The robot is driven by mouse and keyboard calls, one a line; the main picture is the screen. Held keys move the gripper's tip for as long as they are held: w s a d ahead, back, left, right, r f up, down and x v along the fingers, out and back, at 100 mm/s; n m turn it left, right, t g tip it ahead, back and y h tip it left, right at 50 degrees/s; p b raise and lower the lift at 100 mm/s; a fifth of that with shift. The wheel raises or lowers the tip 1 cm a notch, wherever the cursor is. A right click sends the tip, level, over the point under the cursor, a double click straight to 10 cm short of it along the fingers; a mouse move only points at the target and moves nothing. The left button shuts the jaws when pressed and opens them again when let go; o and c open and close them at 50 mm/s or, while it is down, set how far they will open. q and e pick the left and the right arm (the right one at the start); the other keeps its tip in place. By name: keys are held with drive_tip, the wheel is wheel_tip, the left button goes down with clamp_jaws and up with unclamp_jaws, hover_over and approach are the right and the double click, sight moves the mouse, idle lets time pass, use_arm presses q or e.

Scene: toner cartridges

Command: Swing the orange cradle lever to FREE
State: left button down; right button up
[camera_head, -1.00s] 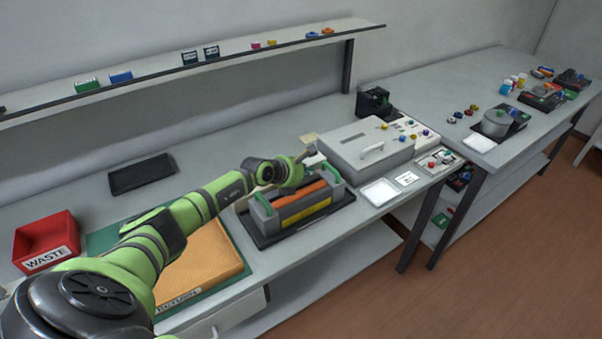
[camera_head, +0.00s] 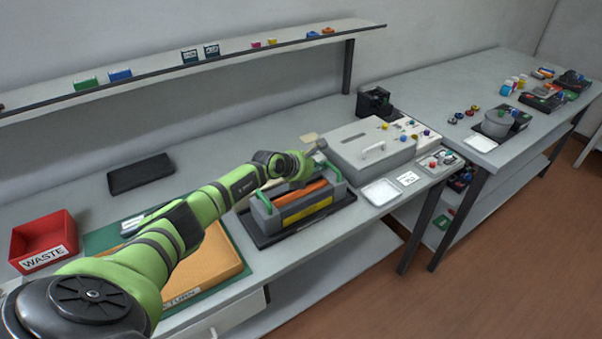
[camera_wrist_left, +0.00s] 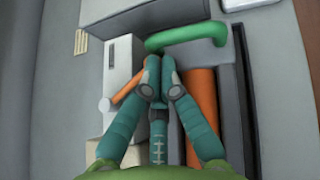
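The grey cradle (camera_head: 262,207) stands on a dark base on the near bench. It holds a cartridge with an orange top (camera_head: 300,192) and has green handles. My left gripper (camera_wrist_left: 160,70) is over the cradle's far side, with its teal fingertips drawn nearly together. In the wrist view the orange lever (camera_wrist_left: 128,88) slants beside a pale block, left of the fingers. Its upper end meets or passes behind the left fingertip; I cannot tell whether they touch. In the head view my left gripper (camera_head: 316,150) is small and the arm hides the lever. FREE marking is not legible.
A green handle (camera_wrist_left: 188,38) crosses just ahead of the fingertips. A grey lidded box (camera_head: 365,143) stands right of the cradle. An orange tray (camera_head: 205,265) lies under my arm, and a red WASTE bin (camera_head: 42,240) is at the left. A shelf runs above the bench.

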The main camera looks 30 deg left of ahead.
use_arm(q)
drive_tip(key=shift+s, duration=0.1)
idle(0.3)
drive_tip(key=shift+s+a, duration=0.4)
drive_tip(key=shift+a, duration=0.1)
